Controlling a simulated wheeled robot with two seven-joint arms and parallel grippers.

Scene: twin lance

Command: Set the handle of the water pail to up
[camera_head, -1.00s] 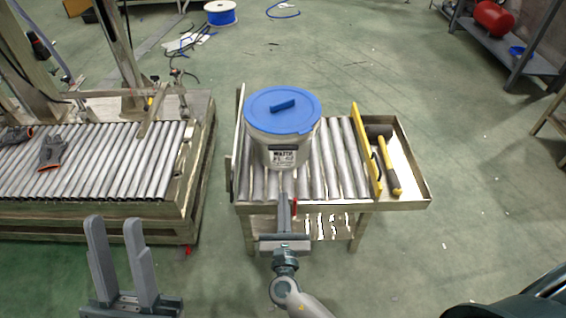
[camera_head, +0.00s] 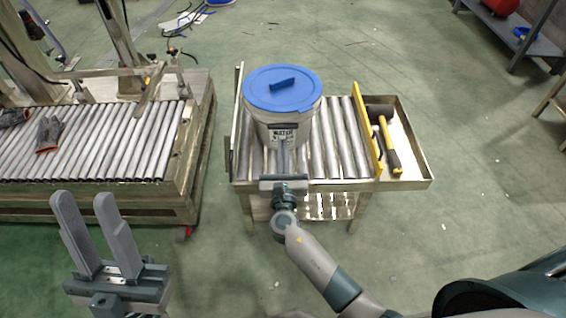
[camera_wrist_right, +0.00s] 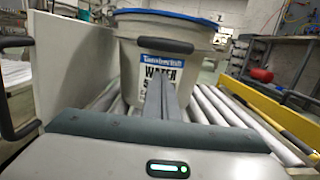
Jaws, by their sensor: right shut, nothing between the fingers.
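The water pail (camera_head: 272,128) is a pale bucket with a blue lid (camera_head: 290,96) and stands upright on a small roller table. In the right wrist view the pail (camera_wrist_right: 124,77) shows its label and a dark bar-shaped handle grip (camera_wrist_right: 164,46) across its front, just under the rim. My right gripper (camera_head: 283,146) is shut and empty, its fingers pointing at the pail's front. In the wrist view its fingers (camera_wrist_right: 160,88) overlap the label below the grip; I cannot tell whether they touch the pail. My left gripper (camera_head: 84,200) is open and empty at the lower left, away from the pail.
The small roller table (camera_head: 345,145) has a yellow side rail (camera_head: 366,128) on the right and a side tray holding a hammer (camera_head: 389,145). A larger roller conveyor (camera_head: 90,150) with gloves (camera_head: 48,134) stands at the left.

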